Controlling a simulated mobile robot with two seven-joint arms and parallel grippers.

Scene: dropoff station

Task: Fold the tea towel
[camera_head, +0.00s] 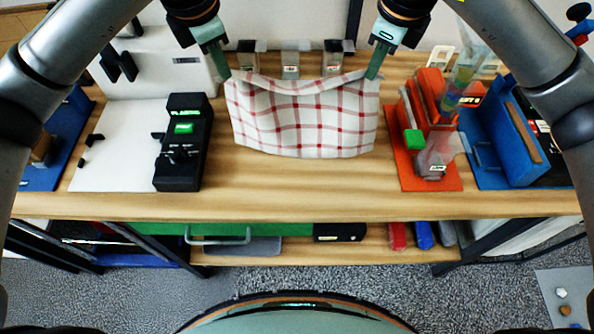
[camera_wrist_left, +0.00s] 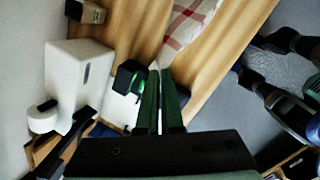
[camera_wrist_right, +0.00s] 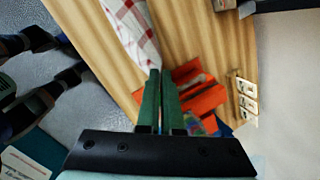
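The tea towel (camera_head: 303,122), white with a red check, is in the middle of the wooden table in the head view. Its back edge is raised at both corners and sags between my grippers; its front part lies towards the table front. My left gripper (camera_head: 227,76) is shut on the back left corner. My right gripper (camera_head: 372,76) is shut on the back right corner. The left wrist view shows the towel (camera_wrist_left: 188,25) at the tips of the nearly closed green fingers (camera_wrist_left: 159,75). The right wrist view shows the same, with towel (camera_wrist_right: 135,30) at the fingertips (camera_wrist_right: 160,74).
A black device (camera_head: 184,140) with a green display stands left on a white panel (camera_head: 115,165). An orange holder (camera_head: 430,150) and a blue bin (camera_head: 510,130) stand right. Small grey blocks (camera_head: 290,60) stand behind the towel. The table's front strip (camera_head: 300,190) is clear.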

